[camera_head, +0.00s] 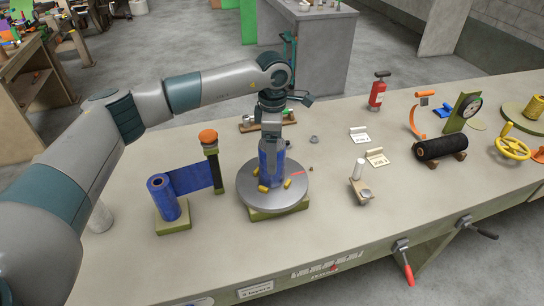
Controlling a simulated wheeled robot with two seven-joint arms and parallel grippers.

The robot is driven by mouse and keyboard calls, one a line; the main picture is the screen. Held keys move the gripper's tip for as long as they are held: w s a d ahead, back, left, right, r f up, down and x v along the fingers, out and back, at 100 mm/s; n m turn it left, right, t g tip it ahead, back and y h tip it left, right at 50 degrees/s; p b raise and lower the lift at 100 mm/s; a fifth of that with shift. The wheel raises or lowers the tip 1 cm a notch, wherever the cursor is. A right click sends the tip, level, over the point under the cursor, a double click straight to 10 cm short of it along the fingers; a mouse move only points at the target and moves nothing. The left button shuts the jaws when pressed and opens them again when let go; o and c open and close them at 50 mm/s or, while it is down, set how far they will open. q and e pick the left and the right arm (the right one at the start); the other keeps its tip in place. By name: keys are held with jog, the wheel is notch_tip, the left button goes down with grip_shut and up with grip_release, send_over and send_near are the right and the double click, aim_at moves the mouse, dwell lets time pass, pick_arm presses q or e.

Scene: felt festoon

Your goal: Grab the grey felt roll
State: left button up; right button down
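A dark, almost black roll (440,147) lies on its side on a small wooden cradle at the right of the table; it is the closest match to a grey felt roll. My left gripper (271,150) points down over the round metal turntable (245,190), far to the left of the dark roll. Its fingers are at the top of an upright blue cylinder (270,172) on the turntable. Whether they grip it is too small to tell. My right gripper is not in view.
A blue felt roll (162,197) stands at the left, its strip reaching an orange-topped post (215,165). Two cards, a wooden stand with a white cylinder (359,170), an orange arc tool (414,117) and a yellow handwheel (512,147) surround the dark roll.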

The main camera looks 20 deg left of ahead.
pick_arm(q)
jog(key=shift+f, duration=0.35)
jog(key=f+p, duration=0.3)
jog(key=f, duration=0.1)
jog(key=shift+s+f+p, duration=0.15)
jog(key=shift+s+p, duration=0.05)
jog(key=shift+p, duration=0.2)
jog(key=shift+f, duration=0.4)
